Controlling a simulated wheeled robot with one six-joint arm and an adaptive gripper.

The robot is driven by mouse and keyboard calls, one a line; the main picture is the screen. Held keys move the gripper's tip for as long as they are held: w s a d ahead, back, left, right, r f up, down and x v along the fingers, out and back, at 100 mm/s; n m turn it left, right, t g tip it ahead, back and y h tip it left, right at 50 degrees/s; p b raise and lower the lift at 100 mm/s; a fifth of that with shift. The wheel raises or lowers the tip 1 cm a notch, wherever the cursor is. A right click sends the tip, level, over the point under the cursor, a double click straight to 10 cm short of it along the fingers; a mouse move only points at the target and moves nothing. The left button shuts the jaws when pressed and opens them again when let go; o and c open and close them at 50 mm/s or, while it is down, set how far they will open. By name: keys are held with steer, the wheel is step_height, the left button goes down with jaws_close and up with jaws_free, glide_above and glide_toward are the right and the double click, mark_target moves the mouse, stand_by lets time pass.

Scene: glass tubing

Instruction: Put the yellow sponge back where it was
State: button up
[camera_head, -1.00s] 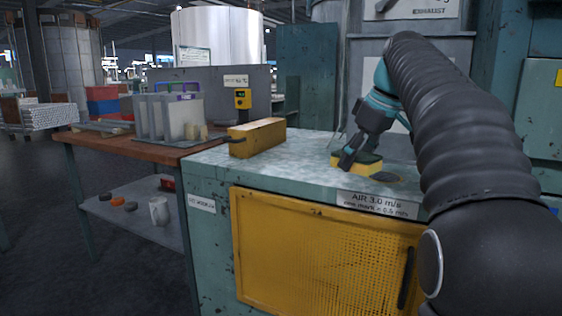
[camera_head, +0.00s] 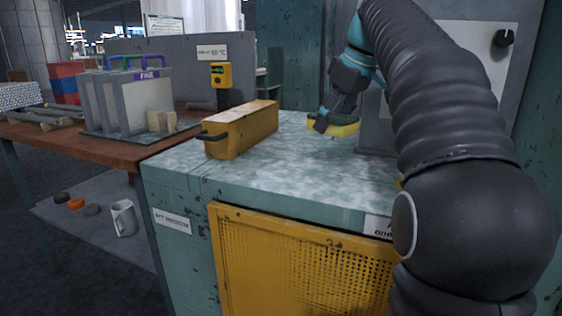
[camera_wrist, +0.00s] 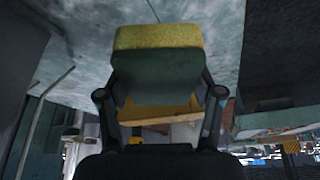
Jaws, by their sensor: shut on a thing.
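The yellow sponge (camera_head: 345,129) has a dark green side. It is over the far part of the pale, mottled cabinet top (camera_head: 300,165), slightly tilted. I cannot tell whether it touches the surface. My gripper (camera_head: 333,121) is shut on it from above. In the wrist view, the sponge (camera_wrist: 158,37) lies between the two fingertips of my gripper (camera_wrist: 160,93), with its dark green side towards the camera and a yellow edge beyond. The place where the sponge was is not marked in any way I can see.
A long yellow box (camera_head: 240,130) with a black handle lies left of my gripper on the cabinet top. A brown table (camera_head: 90,145) at left carries a rack of grey plates (camera_head: 125,103) and pale blocks. A grey housing with a knob (camera_head: 503,38) stands at the right.

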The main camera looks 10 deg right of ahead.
steer(key=b, duration=0.1)
glide_above(281, 170)
steer(key=f, duration=0.4)
steer(key=s+f, duration=0.1)
steer(key=f, duration=0.1)
steer(key=shift+d, duration=0.3)
steer(key=shift+w+a+f, duration=0.1)
steer(key=shift+f, duration=0.1)
steer(key=shift+f+b, duration=0.65)
steer(key=shift+f, duration=1.3)
steer(key=shift+f, duration=0.15)
steer(key=o, duration=1)
steer(key=p+v, duration=0.2)
steer(key=v, duration=1)
steer(key=shift+w+r+p, duration=0.1)
steer(key=shift+r+p, duration=0.15)
steer(key=shift+p, duration=0.1)
